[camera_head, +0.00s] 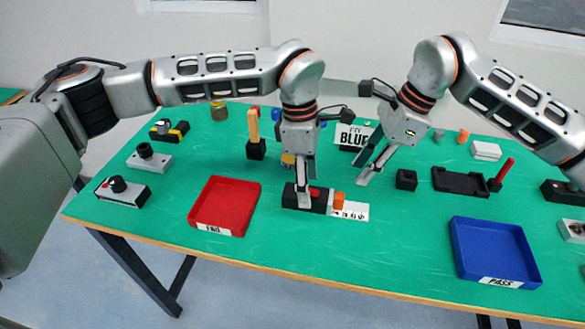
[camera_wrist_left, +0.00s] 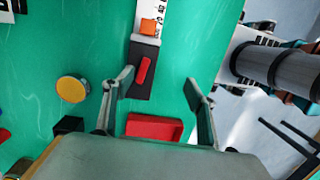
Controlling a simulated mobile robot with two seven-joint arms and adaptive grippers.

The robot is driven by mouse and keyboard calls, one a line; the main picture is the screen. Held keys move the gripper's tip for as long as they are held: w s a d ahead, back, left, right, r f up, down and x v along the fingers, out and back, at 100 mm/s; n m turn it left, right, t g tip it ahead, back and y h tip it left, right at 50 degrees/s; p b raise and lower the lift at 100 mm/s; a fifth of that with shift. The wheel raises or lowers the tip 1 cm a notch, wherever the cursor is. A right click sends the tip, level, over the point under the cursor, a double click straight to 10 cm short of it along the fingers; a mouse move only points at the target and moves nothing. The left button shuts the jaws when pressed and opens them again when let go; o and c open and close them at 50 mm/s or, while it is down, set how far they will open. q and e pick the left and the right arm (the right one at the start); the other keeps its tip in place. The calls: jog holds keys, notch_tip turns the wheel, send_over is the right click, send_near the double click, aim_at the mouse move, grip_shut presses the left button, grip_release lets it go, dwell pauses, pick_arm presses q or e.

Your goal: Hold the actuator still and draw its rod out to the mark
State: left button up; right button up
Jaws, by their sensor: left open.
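The actuator (camera_head: 319,203) is a black block with a red part on top, lying on the table; it also shows in the left wrist view (camera_wrist_left: 141,82). Its orange rod end (camera_head: 339,201) sits close to the body, over a white marked strip (camera_head: 356,211); the orange end shows in the wrist view too (camera_wrist_left: 147,27). My left gripper (camera_head: 303,200) is open above the actuator; in the wrist view its fingers (camera_wrist_left: 158,88) are apart, with the body nearer the left finger. My right gripper (camera_head: 361,173) looks open and empty, behind and right of the rod end.
A red tray (camera_head: 203,228) stands at left and a blue tray (camera_head: 497,279) at front right. A black block (camera_head: 406,180) and a black holder (camera_head: 460,182) stand at right. A sign (camera_head: 355,136) stands behind the grippers. The table's front middle is clear.

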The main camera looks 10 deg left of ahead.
aim_at(292, 191)
pick_arm(q)
jog(key=shift+t+y, duration=0.5)
jog(key=shift+y, duration=0.2)
jog(key=w+a, duration=0.1)
jog(key=a, duration=0.1)
jog(key=w+a, duration=0.2)
jog(key=shift+r, duration=0.2)
jog(key=shift+f, duration=3.8)
jog(key=shift+c, duration=0.4)
jog(key=c, duration=1.5)
jog(key=shift+s+f, duration=0.15)
